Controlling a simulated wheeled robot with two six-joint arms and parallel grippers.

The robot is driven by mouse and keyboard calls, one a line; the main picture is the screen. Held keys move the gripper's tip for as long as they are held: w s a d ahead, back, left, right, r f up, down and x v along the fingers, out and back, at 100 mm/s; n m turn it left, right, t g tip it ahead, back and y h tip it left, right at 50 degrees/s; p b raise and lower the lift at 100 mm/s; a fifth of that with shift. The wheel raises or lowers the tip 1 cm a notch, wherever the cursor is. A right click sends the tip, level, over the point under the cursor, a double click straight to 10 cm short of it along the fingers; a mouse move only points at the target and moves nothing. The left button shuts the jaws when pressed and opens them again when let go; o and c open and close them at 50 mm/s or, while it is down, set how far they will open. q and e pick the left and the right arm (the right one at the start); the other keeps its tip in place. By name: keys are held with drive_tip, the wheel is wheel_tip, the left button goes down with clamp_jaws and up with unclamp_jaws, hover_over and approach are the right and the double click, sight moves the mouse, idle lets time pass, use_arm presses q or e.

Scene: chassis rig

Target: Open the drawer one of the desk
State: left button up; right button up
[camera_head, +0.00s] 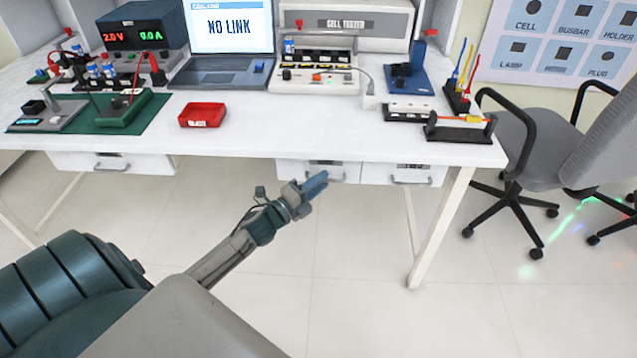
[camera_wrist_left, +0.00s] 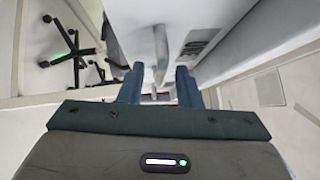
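The white desk (camera_head: 280,140) has several drawers under its top. The left drawer (camera_head: 75,160), the middle drawer (camera_head: 290,170) and the right drawer (camera_head: 435,175) all look shut, each with a grey bar handle. My right gripper is not in view.
On the desk stand a laptop (camera_head: 225,72), a red tray (camera_head: 202,115), a cell tester (camera_head: 315,78) and a power supply (camera_head: 140,35). A grey office chair (camera_head: 530,145) stands right of a desk leg (camera_head: 440,230). The floor in front is clear.

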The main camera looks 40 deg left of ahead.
use_arm(q)
clamp_jaws()
